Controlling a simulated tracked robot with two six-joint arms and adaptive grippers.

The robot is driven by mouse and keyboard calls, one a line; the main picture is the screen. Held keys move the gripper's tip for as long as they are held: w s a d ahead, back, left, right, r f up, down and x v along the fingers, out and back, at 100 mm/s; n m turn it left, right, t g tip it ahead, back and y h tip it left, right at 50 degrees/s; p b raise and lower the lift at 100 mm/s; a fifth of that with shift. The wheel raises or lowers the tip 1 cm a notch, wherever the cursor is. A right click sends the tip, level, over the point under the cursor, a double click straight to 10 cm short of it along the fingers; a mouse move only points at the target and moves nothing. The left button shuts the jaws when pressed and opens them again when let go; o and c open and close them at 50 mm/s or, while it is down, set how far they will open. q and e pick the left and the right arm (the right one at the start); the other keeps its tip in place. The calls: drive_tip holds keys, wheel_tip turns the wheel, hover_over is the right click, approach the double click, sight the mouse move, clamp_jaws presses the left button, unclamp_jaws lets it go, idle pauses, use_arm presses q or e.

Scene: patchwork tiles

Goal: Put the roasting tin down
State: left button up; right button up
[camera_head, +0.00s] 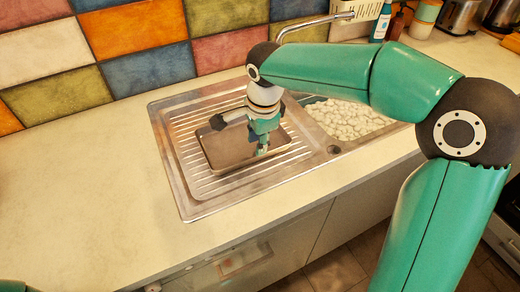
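The roasting tin (222,148) is a shallow, grey-brown rectangular tin over the ribbed draining board (184,176) of the steel sink unit. It looks about level, and I cannot tell whether its base touches the ribs. My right gripper (262,150) points down over the tin's right part, with its lower end at or just inside the tin. The wrist and arm above hide part of the far rim. I cannot see whether the fingers are closed on the rim. My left gripper is out of view; only a bit of green shows in the bottom left corner.
A tap (312,24) arches behind my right arm. Bottles and a kettle stand at the back right. The pale worktop (80,190) on the left is clear. Patchwork tiles line the wall.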

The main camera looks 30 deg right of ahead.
drive_tip(key=r, duration=0.3)
drive_tip(key=s+r, duration=0.1)
drive_tip(key=r, duration=0.1)
idle(0.3)
drive_tip(key=shift+f, duration=0.1)
